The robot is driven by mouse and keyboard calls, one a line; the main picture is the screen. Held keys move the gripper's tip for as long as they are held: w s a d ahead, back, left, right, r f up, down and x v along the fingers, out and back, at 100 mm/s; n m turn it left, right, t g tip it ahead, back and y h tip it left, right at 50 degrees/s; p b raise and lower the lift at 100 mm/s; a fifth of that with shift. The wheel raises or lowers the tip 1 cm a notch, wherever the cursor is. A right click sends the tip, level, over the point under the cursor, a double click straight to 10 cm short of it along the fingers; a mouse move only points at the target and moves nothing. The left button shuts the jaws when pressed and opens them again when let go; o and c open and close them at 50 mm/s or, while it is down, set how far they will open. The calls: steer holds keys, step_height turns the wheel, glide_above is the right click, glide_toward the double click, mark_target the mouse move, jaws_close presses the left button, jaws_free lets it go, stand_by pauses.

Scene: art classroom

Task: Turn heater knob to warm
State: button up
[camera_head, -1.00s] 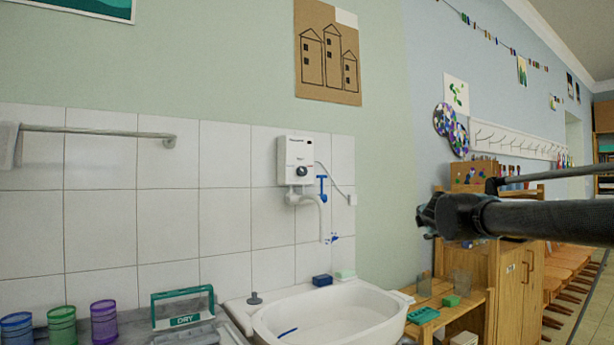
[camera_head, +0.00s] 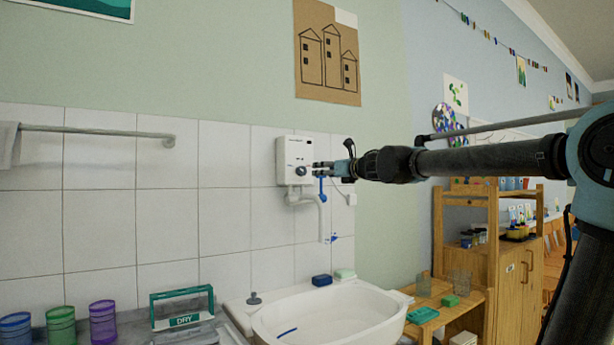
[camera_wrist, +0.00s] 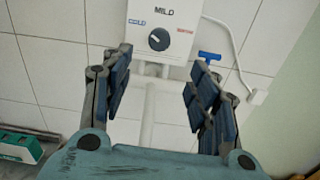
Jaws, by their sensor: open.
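The white water heater (camera_head: 292,152) hangs on the tiled wall above the sink. Its dark round knob (camera_head: 301,171) is on the lower front. In the wrist view the knob (camera_wrist: 158,40) has a pale mark that seems to point up and left. A blue label reading "COLD" is left of it, a red label, too blurred to read surely, is right, and "MILD" shows above. My gripper (camera_head: 322,168) is just right of the knob in the head view. In the wrist view my gripper (camera_wrist: 158,68) is open and empty, its fingers below and to either side of the knob.
A blue tap handle (camera_wrist: 208,56) and a pale hose are close to the right finger. A white pipe runs down under the heater. The white sink (camera_head: 330,315) is below. A wooden cabinet (camera_head: 515,290) stands at the right.

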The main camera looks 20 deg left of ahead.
mark_target(304, 171)
steer(key=x, duration=1.3)
steer(key=shift+w+a, duration=0.1)
steer(key=shift+w, duration=0.05)
steer(key=c, duration=1.1)
